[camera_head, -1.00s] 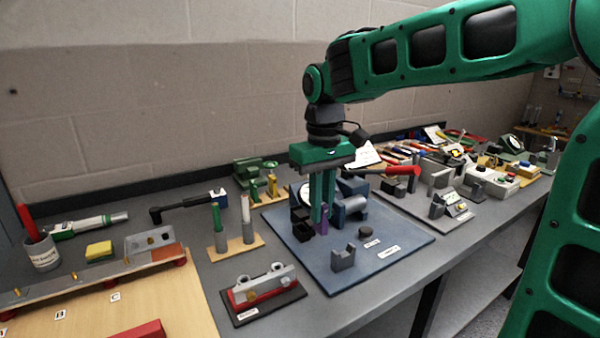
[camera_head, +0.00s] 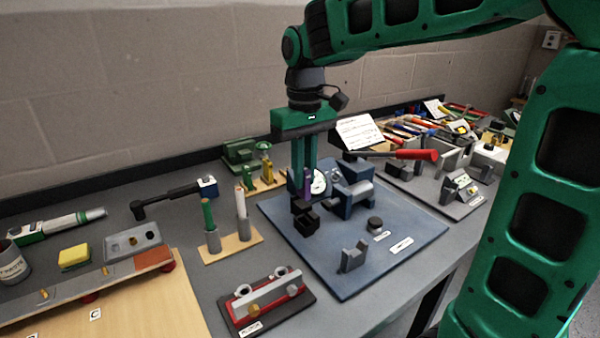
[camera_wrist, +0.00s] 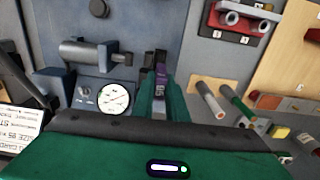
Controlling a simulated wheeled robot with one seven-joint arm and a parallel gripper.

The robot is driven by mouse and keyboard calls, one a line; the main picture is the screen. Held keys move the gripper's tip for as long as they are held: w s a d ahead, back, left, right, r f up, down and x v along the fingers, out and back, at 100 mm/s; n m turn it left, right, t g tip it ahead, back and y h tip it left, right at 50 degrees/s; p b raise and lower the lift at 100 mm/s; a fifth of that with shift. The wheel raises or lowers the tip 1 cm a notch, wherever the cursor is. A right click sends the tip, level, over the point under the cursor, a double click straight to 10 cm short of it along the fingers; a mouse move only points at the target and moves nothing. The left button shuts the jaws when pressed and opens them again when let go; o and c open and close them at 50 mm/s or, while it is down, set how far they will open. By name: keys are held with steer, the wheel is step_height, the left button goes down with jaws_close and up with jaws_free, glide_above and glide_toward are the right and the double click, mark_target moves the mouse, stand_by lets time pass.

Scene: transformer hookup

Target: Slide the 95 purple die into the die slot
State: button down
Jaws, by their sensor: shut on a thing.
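My gripper (camera_head: 303,188) is shut on the purple die (camera_head: 307,187), pointing straight down above the blue base plate (camera_head: 330,276). In the wrist view the purple die (camera_wrist: 160,76) sits between the fingertips with a "95" label on its near side. Black blocks (camera_head: 306,223) stand on the plate just below the die in the head view. A dark part (camera_wrist: 161,57) lies just beyond the die in the wrist view. The blue-grey press (camera_head: 352,200) with a red-handled lever (camera_head: 415,155) stands to the right. I cannot clearly make out the die slot.
A round gauge (camera_head: 318,183) stands behind the gripper. A grey cradle (camera_head: 353,257) and a dark round knob (camera_head: 375,224) are on the plate's front. Left of the plate are a wooden stand with green and white rods (camera_head: 232,248) and a red-and-grey fixture (camera_head: 268,300).

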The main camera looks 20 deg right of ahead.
mark_target(305, 197)
steer(key=shift+s+d, duration=0.1)
steer(key=shift+d, duration=0.05)
steer(key=shift+f, duration=3)
steer(key=shift+s+f, duration=0.1)
steer(key=shift+f, duration=1.55)
steer(key=shift+r, duration=0.15)
steer(key=shift+r, duration=1.35)
steer(key=shift+f, duration=1.05)
stand_by(0.6)
